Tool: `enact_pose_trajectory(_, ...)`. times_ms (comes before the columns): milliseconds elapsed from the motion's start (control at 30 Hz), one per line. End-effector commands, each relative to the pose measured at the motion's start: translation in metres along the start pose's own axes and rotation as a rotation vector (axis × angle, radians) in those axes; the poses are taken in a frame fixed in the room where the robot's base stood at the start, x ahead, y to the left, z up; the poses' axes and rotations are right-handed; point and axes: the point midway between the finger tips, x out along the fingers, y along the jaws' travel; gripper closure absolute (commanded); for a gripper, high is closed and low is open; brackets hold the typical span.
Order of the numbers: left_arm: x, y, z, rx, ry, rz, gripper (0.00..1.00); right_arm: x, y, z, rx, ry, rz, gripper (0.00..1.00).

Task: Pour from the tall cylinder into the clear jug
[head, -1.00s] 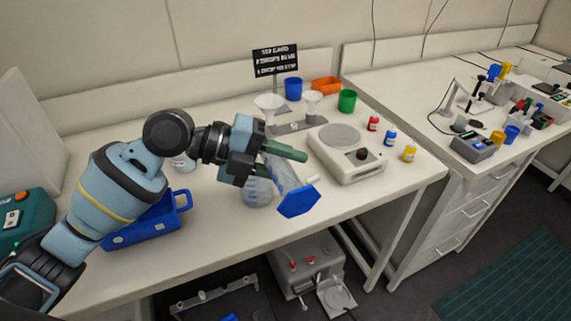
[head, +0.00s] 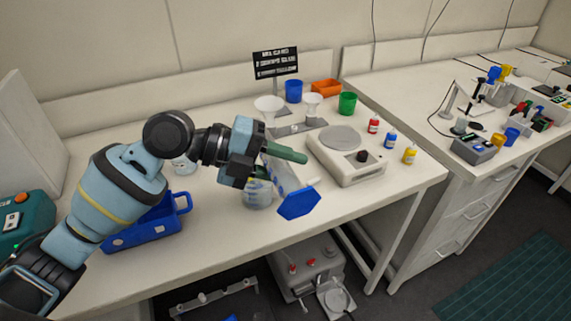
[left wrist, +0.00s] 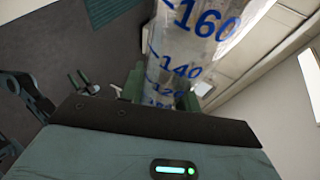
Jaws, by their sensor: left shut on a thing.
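The tall cylinder is clear with a blue hexagonal foot (head: 299,203). My left gripper (head: 284,152) is shut on it and holds it tilted above the bench, its foot out to the lower right. In the left wrist view the cylinder (left wrist: 183,50) shows blue marks such as 160 and 140 between the fingers. The cylinder's mouth is hidden by the gripper, so I cannot tell whether liquid is flowing.
A white balance (head: 345,153) stands right of the cylinder. Small red, blue and yellow bottles (head: 391,138) stand beyond it. A blue carrier (head: 150,228) sits at the left. Funnels (head: 269,106), cups and a sign (head: 275,63) stand at the back.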

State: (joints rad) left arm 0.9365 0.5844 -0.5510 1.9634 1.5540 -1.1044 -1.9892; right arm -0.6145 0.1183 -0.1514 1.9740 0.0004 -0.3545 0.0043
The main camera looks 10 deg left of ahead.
Motion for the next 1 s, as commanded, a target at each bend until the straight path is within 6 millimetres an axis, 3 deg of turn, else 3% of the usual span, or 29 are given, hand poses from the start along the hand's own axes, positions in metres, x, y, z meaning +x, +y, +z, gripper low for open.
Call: enact_pose_trajectory(1000,-0.006,-0.013,0.001,-0.116,0.052,-0.049,0.95,0.001,-0.002,0.007,0.007,-0.013,-0.002,0.64)
